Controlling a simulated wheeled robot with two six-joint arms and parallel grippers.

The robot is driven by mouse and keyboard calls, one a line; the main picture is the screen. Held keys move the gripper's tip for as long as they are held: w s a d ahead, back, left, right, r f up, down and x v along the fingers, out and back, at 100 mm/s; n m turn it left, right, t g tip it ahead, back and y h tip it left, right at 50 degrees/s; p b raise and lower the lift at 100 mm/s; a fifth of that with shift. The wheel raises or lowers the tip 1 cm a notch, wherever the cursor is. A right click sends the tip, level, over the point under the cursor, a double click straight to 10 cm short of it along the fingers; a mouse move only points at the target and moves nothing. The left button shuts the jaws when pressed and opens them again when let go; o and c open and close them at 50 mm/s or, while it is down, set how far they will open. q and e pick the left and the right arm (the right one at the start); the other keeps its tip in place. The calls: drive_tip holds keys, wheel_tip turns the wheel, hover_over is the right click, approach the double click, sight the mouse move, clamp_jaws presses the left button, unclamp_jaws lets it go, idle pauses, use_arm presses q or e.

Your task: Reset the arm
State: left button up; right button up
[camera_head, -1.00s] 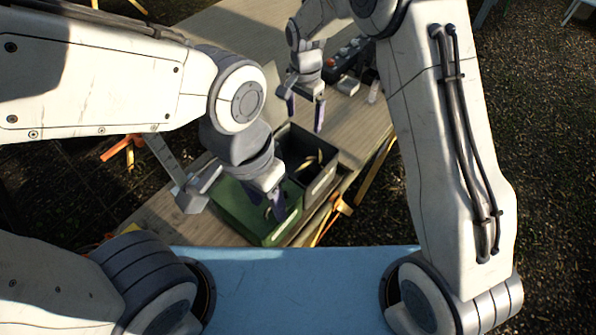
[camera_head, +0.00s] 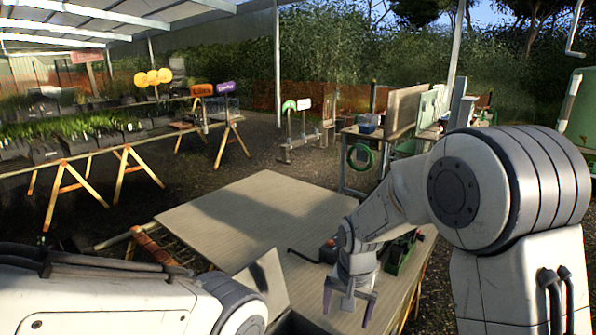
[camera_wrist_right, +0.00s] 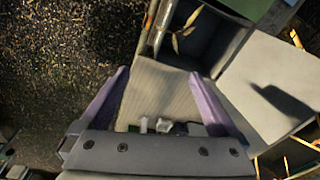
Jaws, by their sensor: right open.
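My right gripper (camera_head: 347,308) hangs fingers-down near the near right edge of the wooden table (camera_head: 250,205). Its two purple fingers are apart with nothing between them. The right wrist view also shows the open fingers (camera_wrist_right: 160,77), with bare table top beyond them. My left arm crosses the bottom left of the head view, but its gripper is out of the picture.
A dark bin (camera_wrist_right: 200,45) with a few leaf-like pieces inside shows in the right wrist view, beside a pale panel (camera_wrist_right: 265,85). A green object (camera_head: 402,252) sits by the table's right edge. The table's far part is clear. Plant benches (camera_head: 75,150) stand back left.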

drive_tip(key=s+d+r+n+t, duration=0.1)
drive_tip(key=s+d+n, duration=0.4)
drive_tip(key=s+d, duration=0.45)
drive_tip(key=s+a+r+n+g+b, duration=0.2)
drive_tip(key=s+a+n, duration=0.5)
drive_tip(key=s+a, duration=0.8)
drive_tip(key=shift+s+a+r+y+b, duration=0.2)
drive_tip(key=shift+s+r+y+b, duration=0.15)
drive_tip(key=shift+r, duration=0.3)
drive_tip(key=shift+o, duration=0.3)
drive_tip(key=shift+w, duration=0.1)
